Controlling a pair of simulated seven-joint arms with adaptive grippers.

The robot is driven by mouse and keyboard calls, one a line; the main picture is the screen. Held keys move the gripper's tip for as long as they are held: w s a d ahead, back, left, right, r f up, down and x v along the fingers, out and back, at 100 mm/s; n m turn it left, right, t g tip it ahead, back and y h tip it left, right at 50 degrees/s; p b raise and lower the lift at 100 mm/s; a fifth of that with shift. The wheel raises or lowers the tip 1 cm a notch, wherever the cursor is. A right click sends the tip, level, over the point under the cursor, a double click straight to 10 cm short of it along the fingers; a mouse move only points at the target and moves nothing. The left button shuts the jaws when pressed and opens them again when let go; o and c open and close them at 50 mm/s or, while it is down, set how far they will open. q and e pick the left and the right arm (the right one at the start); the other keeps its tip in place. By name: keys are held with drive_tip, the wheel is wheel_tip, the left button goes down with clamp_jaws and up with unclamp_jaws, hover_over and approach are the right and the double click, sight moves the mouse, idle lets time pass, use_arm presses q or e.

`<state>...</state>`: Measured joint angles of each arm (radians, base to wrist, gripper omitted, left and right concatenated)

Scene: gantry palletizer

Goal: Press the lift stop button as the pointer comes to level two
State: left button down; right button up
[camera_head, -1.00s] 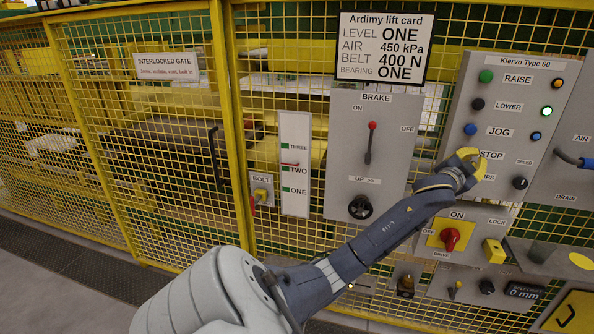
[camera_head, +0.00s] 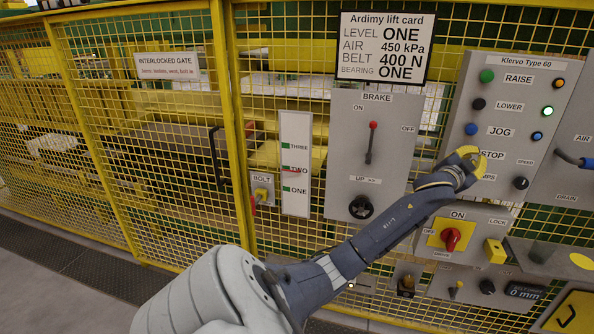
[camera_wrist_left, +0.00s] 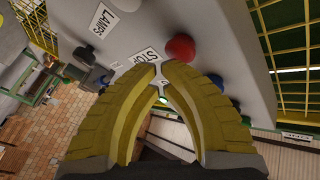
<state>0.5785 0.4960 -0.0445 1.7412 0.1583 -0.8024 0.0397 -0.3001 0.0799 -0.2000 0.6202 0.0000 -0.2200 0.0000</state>
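The level gauge (camera_head: 295,205) is a white strip with green marks THREE, TWO and ONE. Its red pointer (camera_head: 290,171) stands about at the TWO mark. My left gripper (camera_head: 480,162) is at the grey control panel, by the STOP label (camera_head: 491,154). In the left wrist view its yellow fingers (camera_wrist_left: 160,72) come together at the tips, with nothing seen held. A red button (camera_wrist_left: 180,47) sits beside the STOP label (camera_wrist_left: 146,54), close to the fingertips; contact cannot be told. In the head view the gripper hides this button. My right gripper is out of view.
Above the fingers are the blue JOG (camera_head: 471,129), black LOWER (camera_head: 478,104) and green RAISE (camera_head: 487,76) buttons. A brake lever panel (camera_head: 345,125) stands left. The red drive switch (camera_head: 451,239) is below. A card (camera_head: 384,48) reads LEVEL ONE.

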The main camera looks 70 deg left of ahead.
use_arm(q)
drive_tip(key=shift+w+a, duration=0.25)
drive_tip(key=shift+a, duration=0.1)
drive_tip(key=s+d, duration=0.4)
drive_tip(key=d, duration=0.1)
drive_tip(key=shift+s+d, duration=0.2)
drive_tip(key=shift+s, duration=0.05)
idle(0.4)
idle(0.9)
